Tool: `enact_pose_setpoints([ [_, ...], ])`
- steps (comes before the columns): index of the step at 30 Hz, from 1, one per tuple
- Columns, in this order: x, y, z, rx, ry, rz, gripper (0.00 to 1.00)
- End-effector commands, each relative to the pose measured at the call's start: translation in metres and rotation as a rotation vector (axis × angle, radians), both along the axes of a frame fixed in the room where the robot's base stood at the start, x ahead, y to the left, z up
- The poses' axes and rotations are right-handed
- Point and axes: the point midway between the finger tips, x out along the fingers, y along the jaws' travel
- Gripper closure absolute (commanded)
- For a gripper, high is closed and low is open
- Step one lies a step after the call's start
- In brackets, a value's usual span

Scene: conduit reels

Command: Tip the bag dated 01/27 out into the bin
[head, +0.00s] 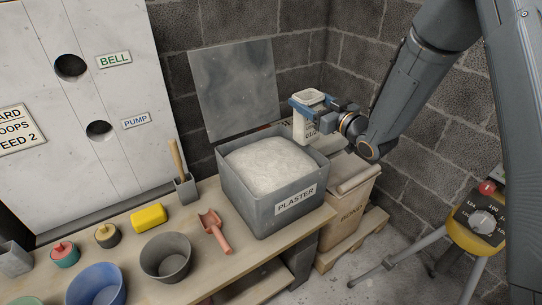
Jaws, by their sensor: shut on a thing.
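My gripper (317,106) is shut on a small pale bag (303,130), with its blue fingers around the bag's upper part. The bag is upright, with an open-looking top. Dark print on its side seems to begin with 01, but the full date is too small to read and partly hidden by the gripper. The bag is at the right rear edge of the grey bin (248,205), which is labelled PLASTER. White powder fills the bin in a low heap. I cannot tell whether the bag touches the bin's rim.
A grey lid or panel (238,88) stands behind the bin. A red scoop (215,230), yellow block (149,216), grey bucket (166,257) and blue bucket (97,285) are on the bench. A tan box (345,212) stands right of the bin, and a yellow dial device (478,235) farther right.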

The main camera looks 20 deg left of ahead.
Motion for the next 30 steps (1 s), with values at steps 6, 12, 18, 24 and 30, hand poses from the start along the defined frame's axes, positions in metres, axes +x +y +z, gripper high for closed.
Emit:
enact_pose_setpoints([
  [6, 0.014, 0.032, 0.005, -0.062, -0.081, 0.003, 0.92],
  [12, 0.013, 0.042, 0.003, -0.127, -0.154, 0.0, 0.92],
  [18, 0.006, 0.048, -0.001, -0.193, -0.231, 0.0, 0.92],
  [24, -0.002, 0.054, 0.006, -0.256, -0.308, 0.0, 0.92],
  [30, -0.01, 0.062, 0.002, -0.322, -0.382, 0.001, 0.92],
])
